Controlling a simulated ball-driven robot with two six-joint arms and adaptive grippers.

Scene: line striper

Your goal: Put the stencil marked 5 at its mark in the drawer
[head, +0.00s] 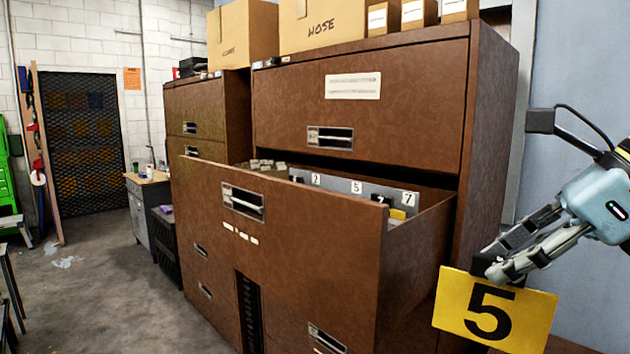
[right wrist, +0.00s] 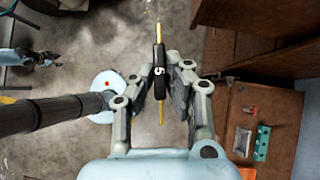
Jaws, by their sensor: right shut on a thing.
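The yellow stencil marked 5 (head: 463,305) hangs in front of the cabinet's right side, outside the drawer. My right gripper (head: 497,270) is shut on its black top grip. In the right wrist view, this grip with a white 5 (right wrist: 159,72) sits between the fingers and the plate shows edge-on. The drawer (head: 300,245) is pulled open. A grey strip inside carries white number tags, including the 5 mark (head: 356,187) and the 7 tag (head: 409,198). The drawer floor is hidden. What seems to be my left gripper (right wrist: 28,58) is small at the wrist view's left edge.
Filed items (head: 268,167) and a yellow piece (head: 398,213) are in the drawer. The upper drawer (head: 370,110) is shut above the opening. Cardboard boxes (head: 335,25) stand on top of the cabinet. Open floor (head: 100,290) lies to the left.

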